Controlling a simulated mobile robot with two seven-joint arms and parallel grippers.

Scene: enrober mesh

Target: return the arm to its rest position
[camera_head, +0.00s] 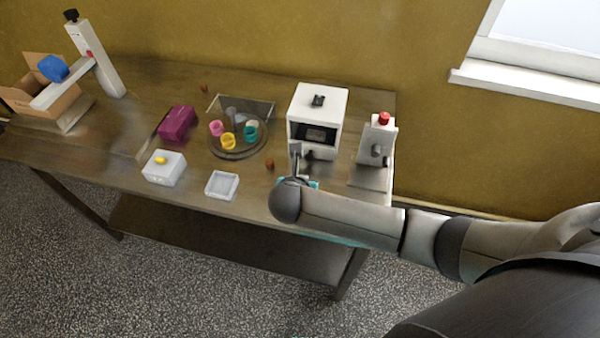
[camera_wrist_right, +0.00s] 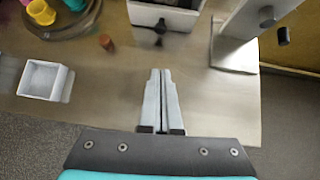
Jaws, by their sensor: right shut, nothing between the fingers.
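My right arm reaches in from the right over the front right part of the wooden table in the head view. My right gripper (camera_head: 296,150) points at the table in front of the white box-shaped machine (camera_head: 318,110). In the right wrist view the two fingers of my right gripper (camera_wrist_right: 160,72) lie together, shut with nothing between them. The arm's wrist hides part of the table's front edge. My left arm and gripper are not in view.
A white stand with a red knob (camera_head: 378,140) stands just right of the machine. Open floor lies in front.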

